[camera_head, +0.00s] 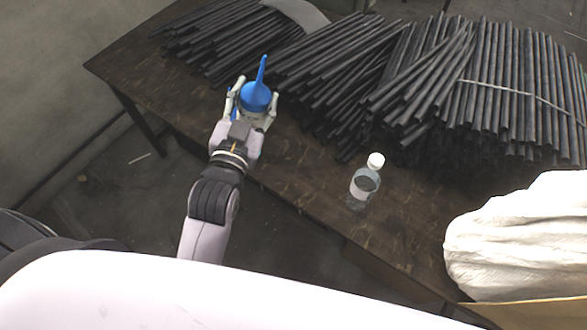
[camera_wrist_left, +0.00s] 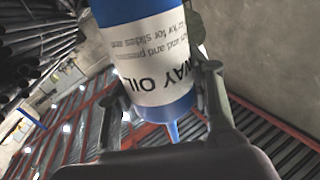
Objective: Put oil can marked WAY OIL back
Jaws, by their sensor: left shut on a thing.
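The oil can (camera_head: 256,97) is blue with a long thin spout that points up in the head view. In the left wrist view the can (camera_wrist_left: 150,60) carries a white label reading WAY OIL, and its blue spout shows below the label. My left gripper (camera_head: 252,104) is shut around the can, with a finger on either side; its fingers also show in the left wrist view (camera_wrist_left: 208,95). The can is over or on the dark table (camera_head: 300,185) near its front edge; I cannot tell whether its base touches. My right gripper is not in view.
Bundles of dark rods (camera_head: 345,75) cover the back of the table. A clear bottle with a white cap (camera_head: 363,188) stands near the front edge, right of my gripper. A white sack (camera_head: 520,235) is at the lower right. The table's left end (camera_head: 125,65) is bare.

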